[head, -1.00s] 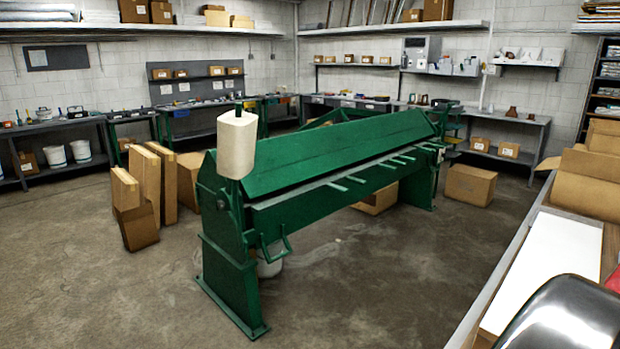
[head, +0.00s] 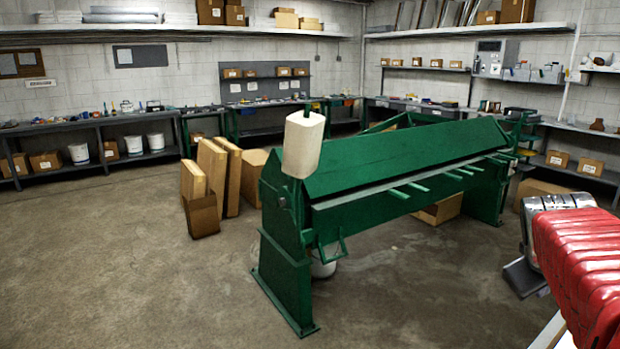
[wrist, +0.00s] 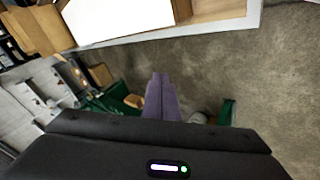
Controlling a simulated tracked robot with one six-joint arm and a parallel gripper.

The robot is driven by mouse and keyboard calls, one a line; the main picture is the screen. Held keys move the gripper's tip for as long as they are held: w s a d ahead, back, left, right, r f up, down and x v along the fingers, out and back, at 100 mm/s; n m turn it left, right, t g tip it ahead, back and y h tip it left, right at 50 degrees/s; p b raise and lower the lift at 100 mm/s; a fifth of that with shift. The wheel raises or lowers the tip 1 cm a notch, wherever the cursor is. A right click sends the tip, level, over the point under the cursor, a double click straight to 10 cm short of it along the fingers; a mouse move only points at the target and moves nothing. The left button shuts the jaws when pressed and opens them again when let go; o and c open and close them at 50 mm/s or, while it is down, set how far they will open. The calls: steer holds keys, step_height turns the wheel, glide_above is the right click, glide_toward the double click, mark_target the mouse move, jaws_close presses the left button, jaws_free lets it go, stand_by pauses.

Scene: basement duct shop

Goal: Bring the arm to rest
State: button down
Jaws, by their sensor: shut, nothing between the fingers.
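My gripper (wrist: 159,78) shows in the wrist view as two purple fingers side by side, closed together with nothing between them. They point away from the dark gripper body and hang over the floor, apart from any object. In the head view my arm is at the right edge, with a red ribbed sleeve and a silver link. I cannot make out the fingers in the head view.
A green sheet-metal brake (head: 400,165) stands in the middle, with cardboard boxes (head: 212,172) to its left. A bench with a white sheet (wrist: 115,18) is close by in the wrist view. Open concrete floor (head: 130,270) lies at the left and front.

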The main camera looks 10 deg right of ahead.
steer(key=a+f+t+y, duration=0.1)
steer(key=a+f+y, duration=0.15)
steer(key=a, duration=1.05)
steer(key=a+f+t+y, duration=0.1)
steer(key=a+f+y, duration=0.15)
steer(key=a, duration=1.05)
steer(key=s+a+f+y, duration=0.2)
steer(key=s+a+f, duration=0.2)
steer(key=a, duration=0.5)
steer(key=shift+s+a+f+g, duration=0.3)
steer(key=shift+s+f, duration=0.1)
steer(key=shift+s, duration=0.1)
steer(key=shift+d, duration=0.1)
